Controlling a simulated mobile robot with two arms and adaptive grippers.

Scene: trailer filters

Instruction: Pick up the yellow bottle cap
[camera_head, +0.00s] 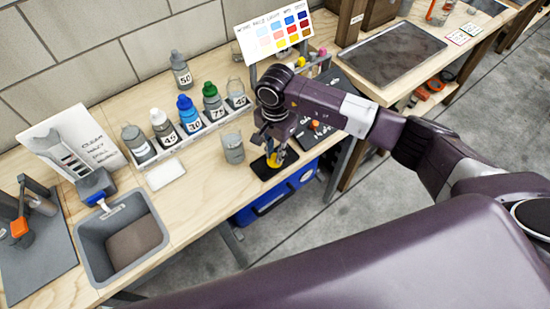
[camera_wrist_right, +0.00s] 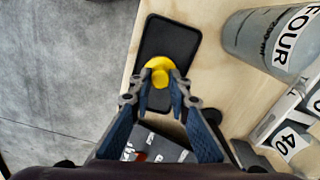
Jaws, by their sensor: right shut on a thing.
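The yellow bottle cap (camera_wrist_right: 160,72) is between the fingertips of my right gripper (camera_wrist_right: 160,80) in the right wrist view, with both tips closed against its sides. Behind the cap in that view is a black rectangular pad (camera_wrist_right: 167,36) on the wooden bench. In the head view my right gripper (camera_head: 275,155) points down over the black pad (camera_head: 262,168) near the bench's front edge. A bit of yellow shows at its tips there, mostly hidden by the gripper. I cannot tell whether the cap still touches the pad. My left gripper is not in view.
A grey bin (camera_head: 84,232) is at the left, and a colour chart (camera_head: 274,36) stands at the back. A blue crate (camera_head: 257,211) is below the bench.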

